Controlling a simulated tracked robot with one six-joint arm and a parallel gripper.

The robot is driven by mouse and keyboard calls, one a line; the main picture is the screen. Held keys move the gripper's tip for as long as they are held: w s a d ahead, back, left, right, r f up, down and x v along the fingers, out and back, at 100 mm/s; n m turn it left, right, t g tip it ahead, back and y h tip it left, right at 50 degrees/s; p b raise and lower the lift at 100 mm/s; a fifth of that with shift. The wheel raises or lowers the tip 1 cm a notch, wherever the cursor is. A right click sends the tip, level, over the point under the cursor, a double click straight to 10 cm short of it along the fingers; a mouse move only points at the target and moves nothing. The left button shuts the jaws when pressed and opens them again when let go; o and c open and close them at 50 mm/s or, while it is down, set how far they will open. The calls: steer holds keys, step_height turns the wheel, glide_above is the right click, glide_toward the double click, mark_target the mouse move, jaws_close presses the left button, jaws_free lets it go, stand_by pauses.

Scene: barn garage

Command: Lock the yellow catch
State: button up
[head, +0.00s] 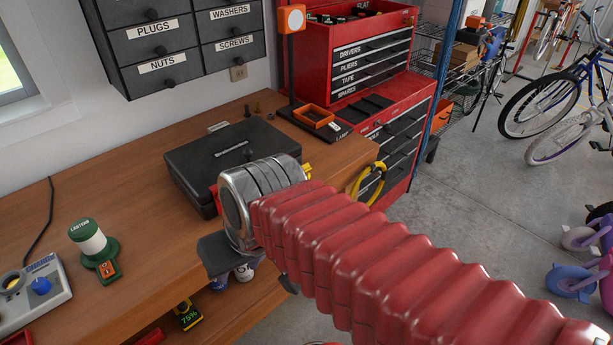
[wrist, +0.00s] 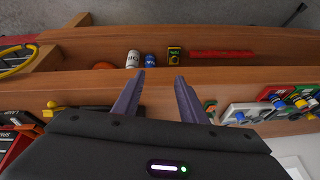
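A black case (head: 220,152) with a handle on its lid lies closed on the wooden workbench. A red piece (head: 213,196), apparently a catch, shows at its front left. A small yellow piece (head: 307,168), apparently the yellow catch, shows just past my wrist at the case's right; most of it is hidden, and I cannot tell its position. My gripper is in front of the case, over the bench's front edge. In the wrist view my gripper (wrist: 160,78) is open, its two fingers apart with nothing between them.
The workbench (head: 130,250) holds a green lantern (head: 92,245), a charger (head: 32,292) and an orange lamp (head: 292,20). A red tool chest (head: 345,55) stands behind. A yellow coil (head: 368,185) hangs at the bench end. Cans (wrist: 134,59) stand on the lower shelf.

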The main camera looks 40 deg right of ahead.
step_height(320, 180, down, 7)
steer(key=w+m+g+y, duration=0.1)
steer(key=m+g+y, duration=0.1)
steer(key=m+y, duration=0.55)
steer(key=w+d+m+t+y, duration=0.2)
steer(key=w+d+m+t, duration=0.5)
steer(key=d+m+t, duration=0.35)
steer(key=s+d+f+m+t+h, duration=0.1)
steer(key=d+m+h, duration=0.4)
steer(key=d, duration=0.5)
steer(key=s+d+f+m+t+h, duration=0.1)
steer(key=d+m+t+h, duration=0.3)
steer(key=d+m, duration=0.4)
steer(key=s+d+h, duration=0.1)
steer(key=d, duration=0.1)
steer(key=shift+s+d+f+m+h, duration=0.2)
steer(key=shift+s+d+m+h, duration=0.1)
steer(key=shift+s+m+h, duration=0.1)
steer(key=shift+w, duration=0.15)
